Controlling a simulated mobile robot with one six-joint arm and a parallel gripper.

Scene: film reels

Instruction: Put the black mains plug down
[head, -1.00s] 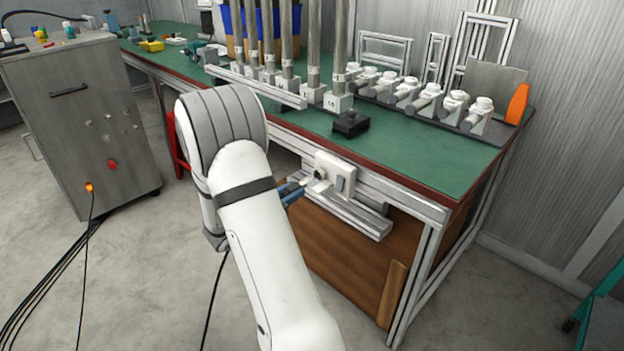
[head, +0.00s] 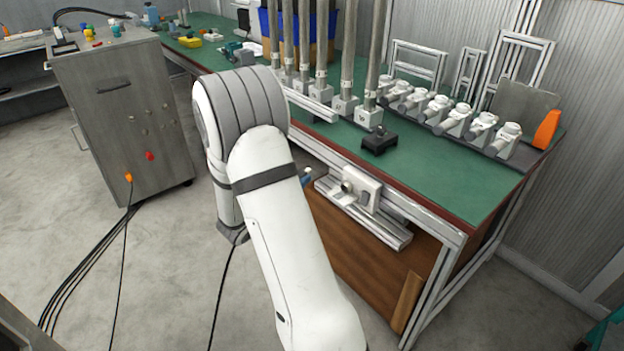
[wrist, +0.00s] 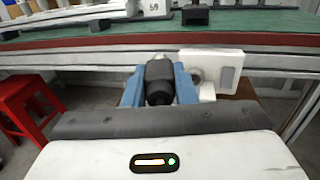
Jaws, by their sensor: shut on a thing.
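The black mains plug (wrist: 160,82) is between the blue fingers of my gripper (wrist: 160,88) in the wrist view. My gripper is shut on it and holds it in front of the bench's front edge. In the head view my arm hides the plug and most of the gripper; only a bit of blue finger (head: 307,176) shows. A white socket box (head: 362,188) with a round socket is fixed to the bench front, right of the gripper. It also shows just right of the plug in the wrist view (wrist: 228,72). A black cable (head: 222,290) hangs below my arm.
The green bench top (head: 440,172) has a small black block (head: 379,141), upright metal tubes and a row of white fittings. An aluminium rail (head: 385,232) juts out below the socket. A red stool (wrist: 30,105) stands left; a grey cabinet (head: 120,120) stands further left.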

